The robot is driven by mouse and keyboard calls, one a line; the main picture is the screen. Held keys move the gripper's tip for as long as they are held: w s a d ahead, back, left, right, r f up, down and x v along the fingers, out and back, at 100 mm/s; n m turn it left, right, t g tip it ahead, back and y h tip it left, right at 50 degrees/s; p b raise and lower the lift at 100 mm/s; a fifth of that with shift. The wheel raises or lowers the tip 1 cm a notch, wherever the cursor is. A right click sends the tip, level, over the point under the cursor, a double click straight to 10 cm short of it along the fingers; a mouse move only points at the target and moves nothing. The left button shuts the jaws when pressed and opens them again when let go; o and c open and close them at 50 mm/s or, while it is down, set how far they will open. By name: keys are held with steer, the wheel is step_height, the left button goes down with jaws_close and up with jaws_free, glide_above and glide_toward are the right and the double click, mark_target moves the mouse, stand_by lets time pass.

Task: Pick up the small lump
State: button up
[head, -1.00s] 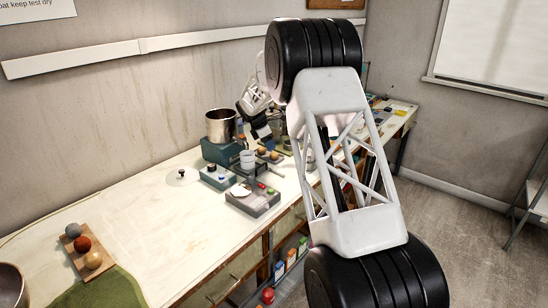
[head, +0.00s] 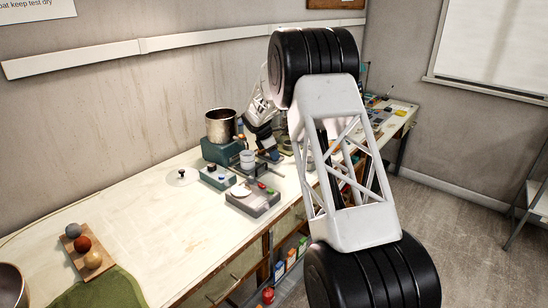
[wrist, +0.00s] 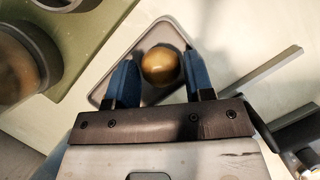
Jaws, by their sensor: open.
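A smooth golden-brown lump (wrist: 163,67) lies in a shallow grey tray (wrist: 108,96) in the wrist view. My gripper (wrist: 158,60) is open, with one blue finger to the left of the lump and one to the right. A narrow gap shows on each side of it. How far the fingertips are above the lump is hard to tell. In the head view my gripper (head: 272,153) is low over the bench beside the pot, and the lump is hidden or too small to make out there.
A metal pot (head: 220,125) stands by the gripper. Several small devices sit in front. A board with three balls (head: 75,247) is far left.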

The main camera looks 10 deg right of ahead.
steer(key=shift+f, duration=0.1)
stand_by(0.5)
steer(key=c, duration=0.5)
steer(key=shift+r, duration=0.2)
steer(key=shift+c, duration=0.2)
steer(key=shift+r, duration=1.5)
steer(key=shift+s+d+r, duration=0.1)
steer(key=shift+s+r, duration=0.1)
steer(key=shift+s, duration=0.4)
steer(key=s, duration=0.9)
steer(key=s+d+r, duration=0.1)
steer(key=s, duration=0.4)
steer(key=shift+s+r, duration=0.1)
steer(key=shift+s, duration=0.25)
steer(key=shift+r, duration=0.1)
